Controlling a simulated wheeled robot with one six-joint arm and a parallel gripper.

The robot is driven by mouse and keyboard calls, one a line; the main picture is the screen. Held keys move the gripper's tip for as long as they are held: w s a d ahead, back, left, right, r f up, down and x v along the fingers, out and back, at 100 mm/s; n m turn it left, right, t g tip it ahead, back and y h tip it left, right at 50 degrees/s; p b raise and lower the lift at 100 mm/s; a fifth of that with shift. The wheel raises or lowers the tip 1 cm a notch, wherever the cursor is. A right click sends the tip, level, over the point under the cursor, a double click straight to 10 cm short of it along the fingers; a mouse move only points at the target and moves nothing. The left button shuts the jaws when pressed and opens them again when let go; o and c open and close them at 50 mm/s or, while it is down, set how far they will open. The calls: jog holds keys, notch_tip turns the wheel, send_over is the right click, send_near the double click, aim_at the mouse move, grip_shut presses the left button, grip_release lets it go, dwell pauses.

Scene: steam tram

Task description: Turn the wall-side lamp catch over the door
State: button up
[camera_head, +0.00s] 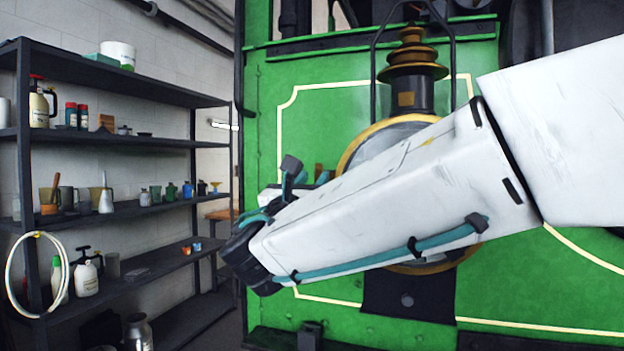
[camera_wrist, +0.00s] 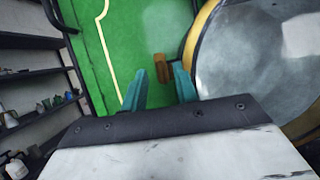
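The lamp (camera_head: 365,150) is a round grey face with a brass rim on the green tram front, partly hidden behind my white arm in the head view. In the wrist view its door (camera_wrist: 255,55) fills the upper right. A small brown catch (camera_wrist: 162,68) stands on the green panel just left of the brass rim. My gripper (camera_wrist: 160,72) is open, with its teal fingers apart. The catch shows in the gap between the fingertips; I cannot tell how deep it sits or whether they touch it. In the head view the catch (camera_head: 318,171) shows only in part.
A dark shelf unit (camera_head: 120,139) with bottles, jars and cans stands along the wall at left. A pale hoop (camera_head: 9,275) hangs at its near end. A stepped brass and black chimney (camera_head: 412,60) rises above the lamp. A dark rail (camera_head: 371,70) stands beside it.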

jog(key=shift+w+d+r, duration=0.15)
jog(key=shift+w, duration=0.2)
grip_shut()
